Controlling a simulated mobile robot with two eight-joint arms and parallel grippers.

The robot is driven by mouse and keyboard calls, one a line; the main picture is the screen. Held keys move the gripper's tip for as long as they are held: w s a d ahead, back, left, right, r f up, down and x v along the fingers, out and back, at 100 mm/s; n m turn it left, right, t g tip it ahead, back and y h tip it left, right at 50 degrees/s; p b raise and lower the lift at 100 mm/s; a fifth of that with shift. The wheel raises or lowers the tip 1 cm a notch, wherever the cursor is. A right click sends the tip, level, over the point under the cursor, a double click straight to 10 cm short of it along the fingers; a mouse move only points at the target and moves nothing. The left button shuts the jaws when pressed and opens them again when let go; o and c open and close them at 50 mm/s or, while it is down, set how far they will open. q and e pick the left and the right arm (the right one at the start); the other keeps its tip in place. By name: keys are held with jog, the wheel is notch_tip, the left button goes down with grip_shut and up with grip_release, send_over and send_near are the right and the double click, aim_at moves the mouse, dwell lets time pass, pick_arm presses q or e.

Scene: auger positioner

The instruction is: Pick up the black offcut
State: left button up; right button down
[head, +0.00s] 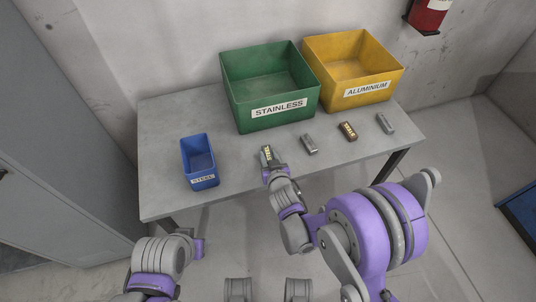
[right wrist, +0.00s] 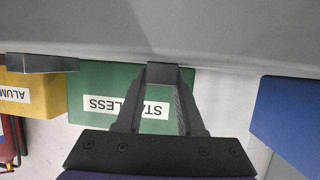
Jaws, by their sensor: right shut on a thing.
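My right gripper (head: 266,156) is over the front part of the table, shut on the black offcut (head: 267,151). The offcut is a small dark block with a pale marked face, standing out from the fingertips. In the right wrist view the two fingers (right wrist: 162,88) close in on the dark end of the block (right wrist: 162,70), close to the grey table surface. Whether it touches the table I cannot tell. Part of my left arm shows at the bottom left of the head view, but its gripper is not visible.
A grey offcut (head: 309,144), a brown one (head: 348,131) and a lighter grey one (head: 385,124) lie to the right on the table (head: 160,118). Behind stand the green STAINLESS bin (head: 245,113) and yellow ALUMINIUM bin (head: 340,98). The small blue STEEL bin (head: 186,167) is left.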

aim_at(269, 156)
notch_tip(269, 156, up, 10)
jog(key=p, duration=0.3)
dwell(1.0)
